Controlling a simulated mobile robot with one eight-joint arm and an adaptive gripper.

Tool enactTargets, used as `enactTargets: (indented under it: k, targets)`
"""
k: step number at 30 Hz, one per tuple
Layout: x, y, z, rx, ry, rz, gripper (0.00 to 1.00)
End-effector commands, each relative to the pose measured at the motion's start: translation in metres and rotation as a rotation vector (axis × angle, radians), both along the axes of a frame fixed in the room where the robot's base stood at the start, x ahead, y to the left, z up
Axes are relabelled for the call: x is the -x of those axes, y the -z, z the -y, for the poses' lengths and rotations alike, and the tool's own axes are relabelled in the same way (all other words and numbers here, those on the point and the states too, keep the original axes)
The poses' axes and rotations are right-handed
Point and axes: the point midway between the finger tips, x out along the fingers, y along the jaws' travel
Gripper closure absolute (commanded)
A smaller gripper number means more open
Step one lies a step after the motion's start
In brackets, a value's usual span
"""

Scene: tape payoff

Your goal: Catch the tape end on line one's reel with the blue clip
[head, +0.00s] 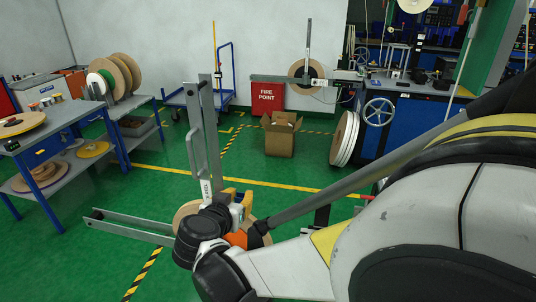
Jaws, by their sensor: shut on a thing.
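A tan reel (182,213) sits on the near payoff stand, mostly hidden behind my wrist. The stand has a grey upright arm (209,140) and long grey bars (128,226) reaching left. My gripper (239,197) is at the front of this reel, beyond my dark wrist, with yellow parts showing. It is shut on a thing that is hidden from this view. I cannot make out the blue clip or the tape end. A second tan reel (299,70) hangs on a far payoff by the wall. No readable mark tells which is line one.
A blue-framed bench (62,122) with reels stands at left. A cardboard box (281,134), a leaning white-sided reel (343,139) and a blue machine (410,118) are beyond. A blue trolley (226,96) is by the wall.

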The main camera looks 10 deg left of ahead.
Motion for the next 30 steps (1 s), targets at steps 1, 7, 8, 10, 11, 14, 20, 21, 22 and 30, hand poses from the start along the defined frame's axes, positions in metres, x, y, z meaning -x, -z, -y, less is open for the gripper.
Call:
enactTargets:
  k: [1, 7, 8, 10, 11, 14, 20, 21, 22, 30]
  targets:
    - [0.0000, 0.0027, 0.0000, 0.000, 0.000, 0.000, 0.98]
    - [0.0000, 0.0087, 0.0000, 0.000, 0.000, 0.000, 0.98]
    - [-0.0001, 0.0095, 0.0000, 0.000, 0.000, 0.000, 0.98]
    - [0.0000, 0.0102, 0.0000, 0.000, 0.000, 0.000, 0.98]
    - [0.0000, 0.0096, 0.0000, 0.000, 0.000, 0.000, 0.98]
    - [0.0001, 0.0097, 0.0000, 0.000, 0.000, 0.000, 0.98]
    - [0.0001, 0.0113, -0.0001, 0.000, 0.000, 0.000, 0.98]
    - [0.0001, 0.0115, -0.0001, 0.000, 0.000, -0.001, 0.98]
    - [0.0002, 0.0117, -0.0001, 0.000, 0.000, -0.001, 0.98]
    - [0.0003, 0.0119, -0.0004, -0.001, -0.001, -0.001, 0.98]
